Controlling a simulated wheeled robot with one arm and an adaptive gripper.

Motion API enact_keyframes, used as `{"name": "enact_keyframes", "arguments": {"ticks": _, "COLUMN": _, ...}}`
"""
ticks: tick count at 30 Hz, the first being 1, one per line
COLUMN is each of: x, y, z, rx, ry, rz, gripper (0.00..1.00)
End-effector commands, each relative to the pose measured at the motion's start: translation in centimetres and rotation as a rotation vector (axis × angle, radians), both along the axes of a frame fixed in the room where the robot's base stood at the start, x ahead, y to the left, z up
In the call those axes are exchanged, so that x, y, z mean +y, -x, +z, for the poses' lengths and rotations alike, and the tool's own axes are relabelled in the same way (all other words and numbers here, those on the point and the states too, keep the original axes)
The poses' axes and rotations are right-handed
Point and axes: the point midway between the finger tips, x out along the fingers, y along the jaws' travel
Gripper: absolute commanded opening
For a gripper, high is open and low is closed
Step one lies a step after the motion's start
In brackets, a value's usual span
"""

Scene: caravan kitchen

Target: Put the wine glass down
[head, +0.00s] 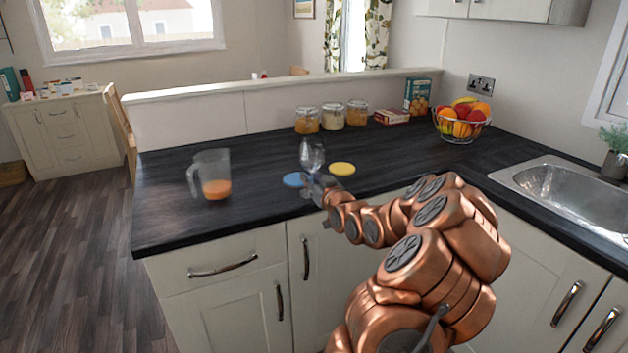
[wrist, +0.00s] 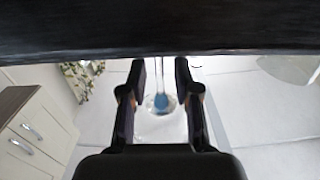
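The clear wine glass (head: 312,154) is upright at the counter, by the right edge of the blue coaster (head: 294,180). My gripper (head: 318,186) is low over the counter at the glass's stem. In the wrist view, which looks upside down, the wine glass (wrist: 160,102) is between the two fingers of my gripper (wrist: 161,76). Gaps show on both sides of the stem, so the fingers are open around it and not pressing on it. The foot is mostly hidden; whether it overlaps the coaster I cannot tell.
A yellow coaster (head: 342,169) lies right of the glass. A jug with orange liquid (head: 213,176) stands to the left. Several jars (head: 332,116), boxes and a fruit bowl (head: 460,129) line the back. The sink (head: 570,190) is at right. Bare dark counter (head: 255,205) lies between jug and glass.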

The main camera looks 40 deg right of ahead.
Motion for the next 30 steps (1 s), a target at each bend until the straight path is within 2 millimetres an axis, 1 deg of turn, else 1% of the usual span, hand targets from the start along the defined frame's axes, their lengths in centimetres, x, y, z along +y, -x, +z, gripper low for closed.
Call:
{"name": "enact_keyframes", "arguments": {"ticks": 4, "x": 0.0, "y": 0.0, "z": 0.6, "rx": 0.000, "ry": 0.000, "rz": 0.000, "gripper": 0.31}}
{"name": "enact_keyframes", "arguments": {"ticks": 7, "x": 0.2, "y": 0.8, "z": 0.2, "rx": -0.001, "ry": -0.002, "rz": -0.001, "gripper": 0.31}}
{"name": "enact_keyframes", "arguments": {"ticks": 30, "x": 3.1, "y": 9.3, "z": 0.3, "rx": -0.002, "ry": 0.002, "rz": -0.003, "gripper": 0.31}}
